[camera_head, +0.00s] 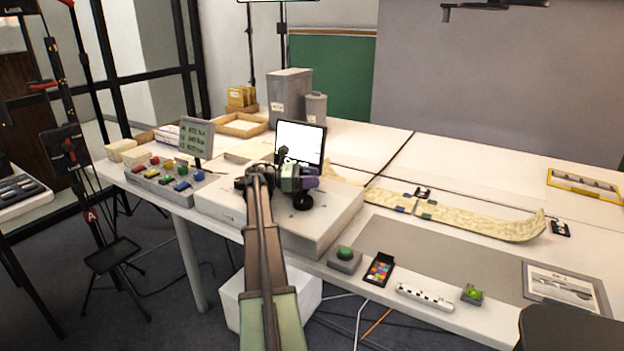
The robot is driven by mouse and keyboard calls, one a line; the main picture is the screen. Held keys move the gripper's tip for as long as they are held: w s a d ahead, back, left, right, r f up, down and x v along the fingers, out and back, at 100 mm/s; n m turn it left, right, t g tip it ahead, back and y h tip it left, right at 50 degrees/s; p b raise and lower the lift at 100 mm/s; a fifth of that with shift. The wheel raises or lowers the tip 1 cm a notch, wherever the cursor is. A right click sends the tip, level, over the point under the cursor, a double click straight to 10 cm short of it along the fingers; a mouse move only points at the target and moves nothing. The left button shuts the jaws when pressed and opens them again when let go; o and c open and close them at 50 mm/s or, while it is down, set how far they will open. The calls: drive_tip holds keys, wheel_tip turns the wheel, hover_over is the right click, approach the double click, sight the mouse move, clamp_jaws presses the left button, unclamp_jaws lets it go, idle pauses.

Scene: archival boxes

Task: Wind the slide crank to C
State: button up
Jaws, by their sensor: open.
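A low white box (325,222) stands on the table, with a small white screen (300,141) upright at its back. My arm reaches up from the bottom of the picture, and its wrist and gripper (306,184) are over the box, in front of the screen. The gripper is open; its fingertips are small and hard to make out. A round black knob-like part (303,202) shows on the box just below the gripper. I cannot tell whether they touch. I cannot clearly make out the slide crank or a mark C; my wrist hides part of the box top.
A panel of coloured buttons (168,178) and a small display (196,137) stand left of the box. A long cream strip (480,222) lies to the right. A green button (345,254), colour card (379,269) and white scale bar (425,297) line the front edge.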

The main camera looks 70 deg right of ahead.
wheel_tip(320, 180, up, 20)
drive_tip(key=p, duration=2)
drive_tip(key=shift+c, duration=0.2)
